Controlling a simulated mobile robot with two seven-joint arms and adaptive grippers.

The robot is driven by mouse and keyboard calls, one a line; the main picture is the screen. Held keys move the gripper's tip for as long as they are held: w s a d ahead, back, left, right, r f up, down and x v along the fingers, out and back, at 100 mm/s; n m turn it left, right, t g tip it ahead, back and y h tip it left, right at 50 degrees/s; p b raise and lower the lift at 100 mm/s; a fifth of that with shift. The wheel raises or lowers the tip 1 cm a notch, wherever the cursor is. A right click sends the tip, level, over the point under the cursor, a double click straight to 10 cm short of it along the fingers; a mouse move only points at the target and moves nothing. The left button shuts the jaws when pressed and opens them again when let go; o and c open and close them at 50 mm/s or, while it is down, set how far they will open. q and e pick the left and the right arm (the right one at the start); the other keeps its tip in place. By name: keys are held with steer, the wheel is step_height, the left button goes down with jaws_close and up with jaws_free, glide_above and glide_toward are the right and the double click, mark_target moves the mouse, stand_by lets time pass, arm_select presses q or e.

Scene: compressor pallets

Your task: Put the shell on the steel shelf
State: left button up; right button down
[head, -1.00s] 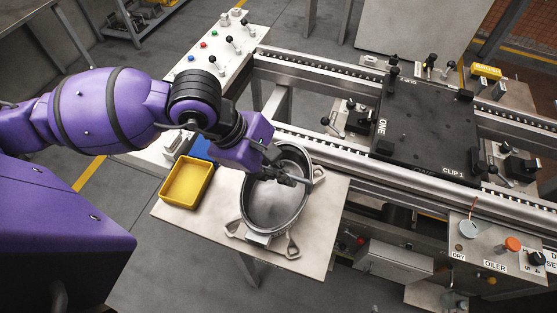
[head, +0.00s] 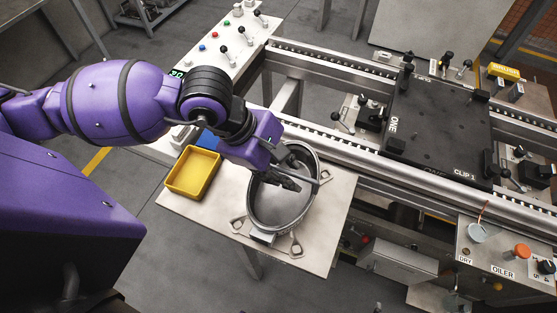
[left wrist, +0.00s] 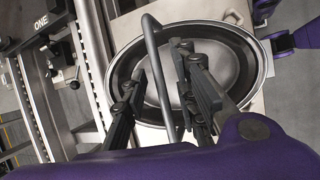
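The shell (head: 282,208) is an oval, open metal bowl with a bright rim. It rests upright on a pale steel shelf (head: 325,215) in front of the rail line. A thin curved bar (left wrist: 152,38) crosses over the shell's opening. My left gripper (head: 290,180) is above the shell's opening, near its far side. In the left wrist view the fingers (left wrist: 160,65) are spread, one on each side of the bar, with gaps showing. The hand hides part of the far rim in the head view. My right gripper cannot be made out.
A yellow tray (head: 193,174) stands left of the shell, by a blue item (head: 208,139). Behind are the roller rails (head: 350,150) and a black pallet (head: 440,125). A lever panel (head: 222,45) lies at the back left. An oiler station (head: 505,250) is at the right.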

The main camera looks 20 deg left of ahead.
arm_select(q)
steer(key=v, duration=1.2)
steer(key=shift+p, duration=0.45)
steer(key=shift+s, duration=0.1)
